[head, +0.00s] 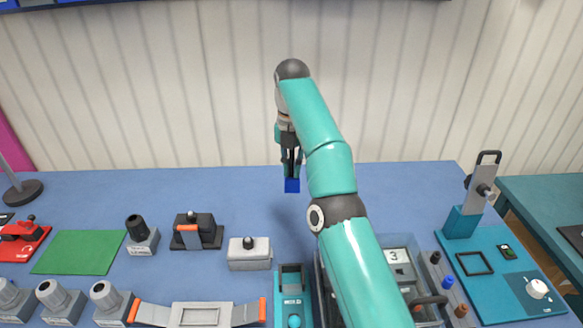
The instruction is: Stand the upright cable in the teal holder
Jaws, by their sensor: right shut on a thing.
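My right gripper (291,168) hangs fingers down over the back middle of the blue table. It is shut on a small blue piece (292,186), which shows below the fingertips. I cannot tell whether this piece is the cable, as the fingers hide its upper part. A teal holder-like unit (292,277) with a dark slot stands at the front middle, well in front of the gripper. A teal block (461,223) bearing a grey plate stands at the right. I cannot tell for sure which is the teal holder. My left gripper is out of view.
A grey block with a black knob (250,261), a dark clamp unit (197,237) and a grey socket (142,241) stand left of centre. A green mat (79,252) lies farther left. A grey tray (397,241) is partly behind my arm. The table's back is clear.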

